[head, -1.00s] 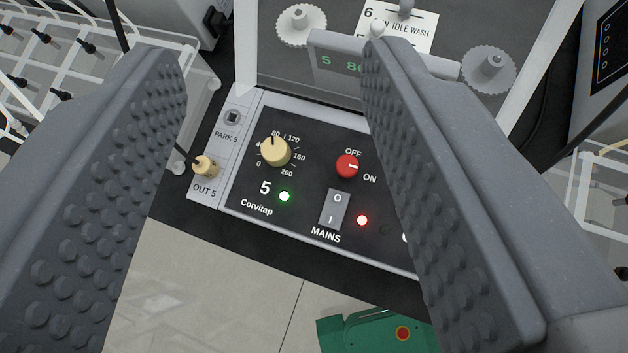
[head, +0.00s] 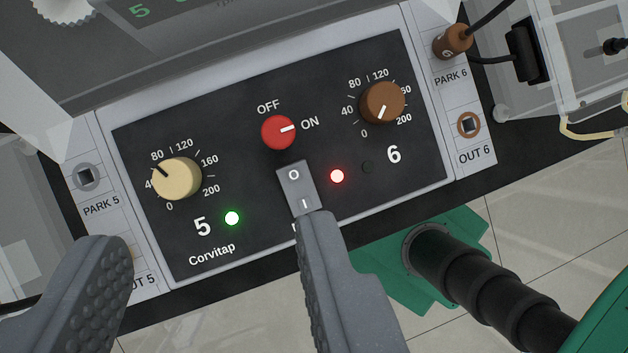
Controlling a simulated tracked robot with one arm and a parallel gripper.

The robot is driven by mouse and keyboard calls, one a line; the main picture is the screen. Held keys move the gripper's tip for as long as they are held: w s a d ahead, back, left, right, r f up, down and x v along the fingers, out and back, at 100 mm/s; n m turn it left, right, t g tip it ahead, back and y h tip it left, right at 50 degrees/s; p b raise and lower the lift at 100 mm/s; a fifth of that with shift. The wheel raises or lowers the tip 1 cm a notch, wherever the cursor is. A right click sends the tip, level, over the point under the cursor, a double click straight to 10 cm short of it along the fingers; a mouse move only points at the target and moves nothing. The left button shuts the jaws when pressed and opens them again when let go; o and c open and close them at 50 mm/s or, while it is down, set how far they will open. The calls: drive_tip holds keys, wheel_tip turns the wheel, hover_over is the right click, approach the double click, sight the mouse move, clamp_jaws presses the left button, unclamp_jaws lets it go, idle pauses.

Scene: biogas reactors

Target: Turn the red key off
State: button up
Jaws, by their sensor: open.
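The red key (head: 278,132) is a round red knob with a white pointer line, set in the upper middle of a black control panel (head: 330,120). Its pointer aims at ON, to its right; OFF is printed above it. My gripper (head: 215,230) is open and empty, with its two grey fingers low in the view. The right finger's tip is just below the grey MAINS rocker switch (head: 297,188) and hides part of its label. The left finger covers part of the OUT 5 label. The red key stands clear above both fingertips, not between them.
A cream dial (head: 176,179) sits left of the key, and a brown dial (head: 382,103) sits right. A green light (head: 232,218) and a red light (head: 337,176) are lit. Brown plug (head: 453,41) with black cable is at PARK 6. A green part with a black ribbed sleeve (head: 480,280) is lower right.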

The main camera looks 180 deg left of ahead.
drive_tip(key=s+f+m+g+p, duration=0.1)
drive_tip(key=p, duration=0.5)
approach(279, 136)
drive_tip(key=x, duration=0.8)
drive_tip(key=shift+w+f, duration=0.1)
drive_tip(key=shift+f, duration=0.1)
drive_tip(key=shift+g, duration=0.3)
